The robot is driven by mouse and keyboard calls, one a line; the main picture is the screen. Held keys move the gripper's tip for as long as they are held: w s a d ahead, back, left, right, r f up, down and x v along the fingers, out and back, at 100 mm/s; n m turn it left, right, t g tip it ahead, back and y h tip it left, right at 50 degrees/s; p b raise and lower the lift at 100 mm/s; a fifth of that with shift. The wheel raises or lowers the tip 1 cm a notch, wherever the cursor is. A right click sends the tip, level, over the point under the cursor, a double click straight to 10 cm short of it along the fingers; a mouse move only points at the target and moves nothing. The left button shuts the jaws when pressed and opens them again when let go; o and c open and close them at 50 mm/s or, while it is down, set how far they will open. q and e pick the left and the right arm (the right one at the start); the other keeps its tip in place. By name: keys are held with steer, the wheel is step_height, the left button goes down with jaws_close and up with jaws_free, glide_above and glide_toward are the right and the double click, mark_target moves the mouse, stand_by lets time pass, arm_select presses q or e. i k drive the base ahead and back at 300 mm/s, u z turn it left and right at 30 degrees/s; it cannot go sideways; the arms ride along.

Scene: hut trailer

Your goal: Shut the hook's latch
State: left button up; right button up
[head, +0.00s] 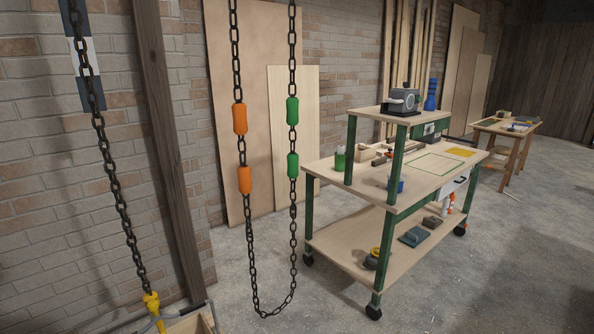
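A dark chain (110,160) hangs at the left. At its lower end is a yellow fitting (152,304), which looks like the hook, at the bottom edge of the head view. A grey cord or bar lies near it. The hook's lower part is cut off, and I cannot make out its latch or whether it is open. Neither of my grippers is in view.
A looped chain (271,313) with orange grips (240,119) and green grips (292,111) hangs in the middle. A wheeled workbench (333,242) with tools stands to the right. A wooden post (168,140) stands behind the left chain. Concrete floor is clear at the lower right.

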mark_target(152, 306)
steer(key=z, duration=0.05)
steer(key=k, duration=0.5)
steer(key=u, duration=1.5)
steer(key=i, duration=0.95)
steer(key=z, duration=0.2)
